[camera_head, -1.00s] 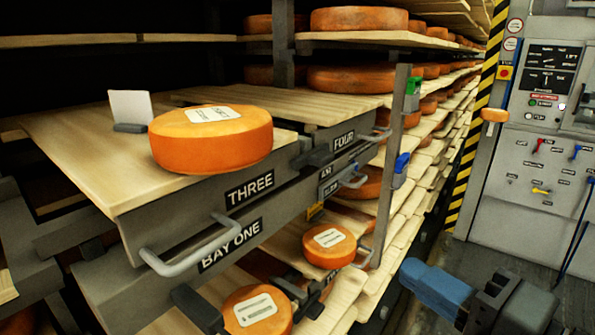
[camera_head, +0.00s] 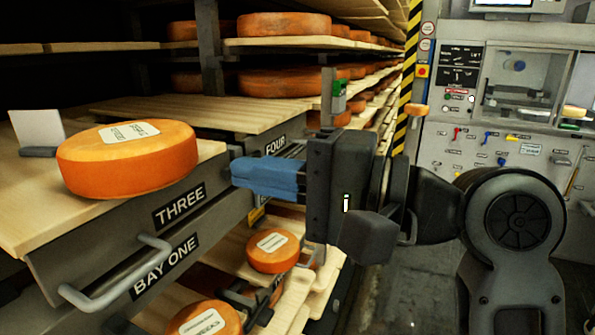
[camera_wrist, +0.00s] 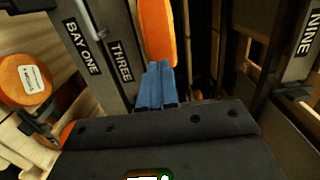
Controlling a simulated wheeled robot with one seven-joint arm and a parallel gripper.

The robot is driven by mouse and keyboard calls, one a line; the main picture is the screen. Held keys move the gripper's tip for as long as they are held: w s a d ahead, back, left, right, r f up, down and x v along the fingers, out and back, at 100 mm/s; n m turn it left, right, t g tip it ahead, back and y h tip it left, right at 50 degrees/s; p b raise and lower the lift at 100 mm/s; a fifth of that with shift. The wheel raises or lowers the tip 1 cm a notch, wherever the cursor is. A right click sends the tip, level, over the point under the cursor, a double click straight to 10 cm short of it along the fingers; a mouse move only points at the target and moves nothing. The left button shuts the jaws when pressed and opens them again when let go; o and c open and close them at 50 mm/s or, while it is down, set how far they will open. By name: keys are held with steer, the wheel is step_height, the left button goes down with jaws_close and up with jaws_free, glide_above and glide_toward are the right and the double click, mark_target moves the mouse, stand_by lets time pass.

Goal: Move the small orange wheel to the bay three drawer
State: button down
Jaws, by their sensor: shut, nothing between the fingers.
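A large orange cheese wheel (camera_head: 127,160) with a white label lies on the open bay three drawer (camera_head: 180,206), near its front right. Two smaller orange wheels are lower down: one (camera_head: 272,250) on a lower board and one (camera_head: 205,319) nearer the bottom edge. My gripper (camera_head: 236,172) has blue fingers and is shut and empty. It is beside the right end of the bay three drawer, to the right of the large wheel. In the wrist view the blue fingers (camera_wrist: 157,85) point towards the large wheel (camera_wrist: 156,35), and a small labelled wheel (camera_wrist: 25,80) is at the left.
A looped handle (camera_head: 115,280) sticks out from the drawer front. The drawer marked four (camera_head: 276,146) is behind my gripper. Racks with several wheels fill the back. A control panel (camera_head: 480,120) stands at the right. A white card (camera_head: 38,130) stands on the drawer's left.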

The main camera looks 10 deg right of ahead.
mark_target(180, 161)
steer(key=p+x, duration=0.1)
steer(key=x, duration=0.6)
steer(key=shift+f, duration=0.1)
steer(key=shift+a, duration=0.1)
steer(key=shift+w+a+r+p, duration=0.2)
steer(key=shift+w+a+p, duration=0.3)
steer(key=shift+a+p, duration=0.2)
steer(key=shift+w+a+f, duration=0.1)
steer(key=shift+w+a, duration=0.05)
steer(key=shift+a, duration=0.1)
steer(key=shift+f, duration=0.1)
steer(key=shift+d, duration=0.15)
